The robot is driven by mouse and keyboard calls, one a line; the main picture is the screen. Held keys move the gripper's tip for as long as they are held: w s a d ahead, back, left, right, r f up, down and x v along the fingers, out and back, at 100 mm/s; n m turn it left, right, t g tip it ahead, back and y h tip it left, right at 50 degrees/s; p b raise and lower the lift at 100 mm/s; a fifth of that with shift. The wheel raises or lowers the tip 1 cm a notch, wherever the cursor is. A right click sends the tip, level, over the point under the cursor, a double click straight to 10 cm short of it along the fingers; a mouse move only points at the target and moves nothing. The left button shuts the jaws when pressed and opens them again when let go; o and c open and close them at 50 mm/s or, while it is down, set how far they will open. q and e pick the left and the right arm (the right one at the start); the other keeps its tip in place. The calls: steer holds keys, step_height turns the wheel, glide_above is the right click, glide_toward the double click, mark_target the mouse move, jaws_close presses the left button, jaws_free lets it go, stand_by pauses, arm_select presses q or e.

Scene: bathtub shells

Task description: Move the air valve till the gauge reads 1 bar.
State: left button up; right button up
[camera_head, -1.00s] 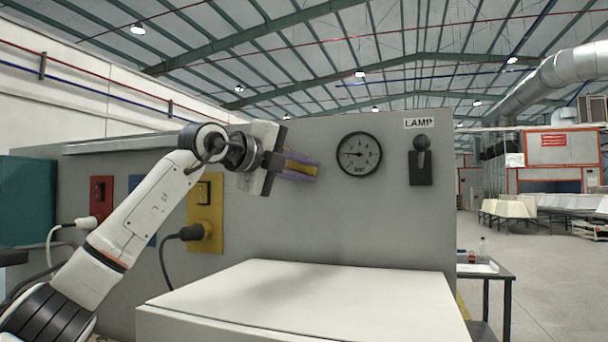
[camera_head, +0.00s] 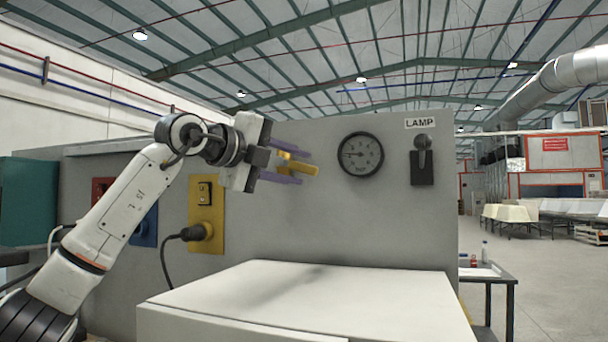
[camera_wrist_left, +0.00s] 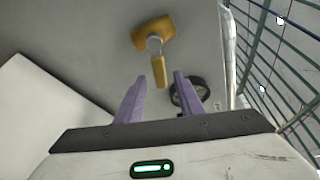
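The yellow air valve (camera_head: 301,167) is on the grey panel, left of the gauge. Its lever also shows in the left wrist view (camera_wrist_left: 159,72), with its yellow mount behind. The round black gauge (camera_head: 361,155) has a white needle pointing left; its numbers are too small to read surely. My left gripper (camera_head: 297,168) has purple fingers spread apart, one above and one below the lever in the head view. In the left wrist view, the fingers (camera_wrist_left: 158,80) stand on either side of the lever's near end with gaps, empty. My right gripper is not in view.
A black lamp switch (camera_head: 422,160) is right of the gauge. A yellow socket (camera_head: 206,215) with a black plug is at lower left. A white-topped box (camera_head: 310,300) stands below. A small table (camera_head: 487,275) is at right. Air before the panel's middle is clear.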

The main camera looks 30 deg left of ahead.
arm_select(q)
steer(key=b+v, duration=0.1)
steer(key=v, duration=0.5)
steer(key=shift+s, duration=0.2)
